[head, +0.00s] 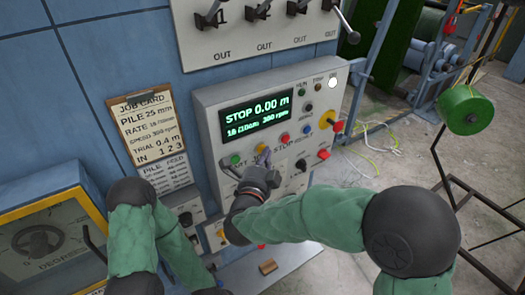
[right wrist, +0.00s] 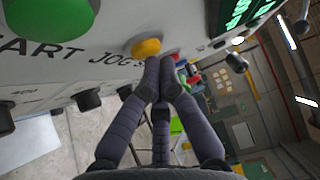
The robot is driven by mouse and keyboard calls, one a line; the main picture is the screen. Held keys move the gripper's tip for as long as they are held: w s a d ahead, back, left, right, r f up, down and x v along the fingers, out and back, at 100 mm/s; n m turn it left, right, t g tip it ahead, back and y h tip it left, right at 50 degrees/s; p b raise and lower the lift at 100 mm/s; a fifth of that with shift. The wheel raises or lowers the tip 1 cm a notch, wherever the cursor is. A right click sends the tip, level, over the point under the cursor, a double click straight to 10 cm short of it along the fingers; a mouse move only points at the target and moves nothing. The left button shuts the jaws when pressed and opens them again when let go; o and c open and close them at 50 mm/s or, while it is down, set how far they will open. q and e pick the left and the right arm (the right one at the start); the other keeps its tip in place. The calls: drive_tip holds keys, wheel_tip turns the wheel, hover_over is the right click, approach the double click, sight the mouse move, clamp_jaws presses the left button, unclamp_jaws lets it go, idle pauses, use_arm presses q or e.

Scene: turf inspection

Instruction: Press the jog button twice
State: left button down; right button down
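The jog button (head: 261,148) is a yellow cap on the grey control panel (head: 213,105), between a green button (head: 235,159) and a red one (head: 285,139). In the right wrist view the yellow jog button (right wrist: 146,47) stands beside the letters JOG. My right gripper (head: 263,158) is at the panel just below this button. Its two dark fingers meet at the tips (right wrist: 161,62), shut with nothing between them. The tips are very near the button's edge; I cannot tell whether they touch it. My left arm shows at the lower left, but its gripper does not.
The panel's display (head: 258,113) reads STOP 0.00 m. Several knobs and buttons crowd the panel around the right fingers. A job card (head: 143,122) hangs at the left, above a yellow-edged box (head: 45,235). A green reel (head: 466,108) stands at the right.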

drive_tip(key=shift+s+d, duration=0.3)
drive_tip(key=shift+s, duration=0.15)
drive_tip(key=shift+s+d+b, duration=0.6)
drive_tip(key=shift+s+d, duration=0.15)
drive_tip(key=shift+s, duration=0.3)
drive_tip(key=shift+s+d+b, duration=0.55)
drive_tip(key=shift+s+d, duration=0.2)
drive_tip(key=shift+s, duration=0.25)
drive_tip(key=shift+w+f, duration=0.1)
drive_tip(key=shift+f, duration=0.05)
idle(0.5)
